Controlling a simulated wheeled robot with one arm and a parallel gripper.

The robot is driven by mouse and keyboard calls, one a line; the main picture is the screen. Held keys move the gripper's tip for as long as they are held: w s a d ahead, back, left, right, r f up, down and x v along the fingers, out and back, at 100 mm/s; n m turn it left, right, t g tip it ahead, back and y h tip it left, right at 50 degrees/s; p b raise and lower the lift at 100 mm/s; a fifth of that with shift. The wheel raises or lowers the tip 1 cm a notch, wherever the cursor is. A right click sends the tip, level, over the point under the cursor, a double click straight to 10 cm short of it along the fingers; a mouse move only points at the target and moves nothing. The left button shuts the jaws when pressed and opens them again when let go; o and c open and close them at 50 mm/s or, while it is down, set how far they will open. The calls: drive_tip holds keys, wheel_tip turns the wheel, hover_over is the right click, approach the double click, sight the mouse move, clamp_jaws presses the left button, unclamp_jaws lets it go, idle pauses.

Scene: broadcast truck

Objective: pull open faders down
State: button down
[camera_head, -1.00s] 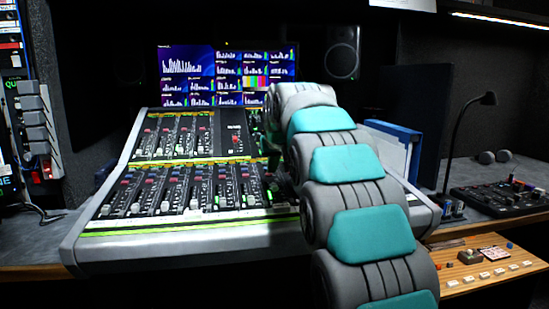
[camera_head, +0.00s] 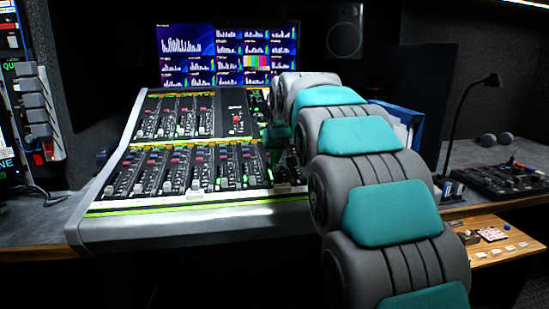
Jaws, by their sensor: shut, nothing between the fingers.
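The mixing console (camera_head: 165,222) stands on the desk in the middle of the view, with an upper and a lower bank of faders. Pale caps of the lower faders (camera_head: 196,184) sit near the front end of their slots. The upper faders (camera_head: 180,130) show small caps, too small to tell their exact positions. My arm reaches in from the lower right and bends down over the console's right part. My gripper (camera_head: 286,166) is mostly hidden behind the arm, low over the right end of the lower bank. It appears shut and empty. Any faders behind the arm are hidden.
A monitor (camera_head: 190,45) stands behind the console, with a speaker (camera_head: 344,38) to its right. A blue binder (camera_head: 405,116) is beside my arm. The console's left part is clear.

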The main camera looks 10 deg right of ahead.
sight(277, 177)
drive_tip(key=shift+s, duration=0.15)
drive_tip(key=s, duration=0.2)
drive_tip(key=s+b, duration=0.2)
drive_tip(key=s, duration=0.1)
drive_tip(key=shift+s+f, duration=0.3)
drive_tip(key=shift+f, duration=0.1)
drive_tip(key=shift+s+f, duration=0.1)
drive_tip(key=shift+f, duration=0.1)
drive_tip(key=shift+f, duration=0.1)
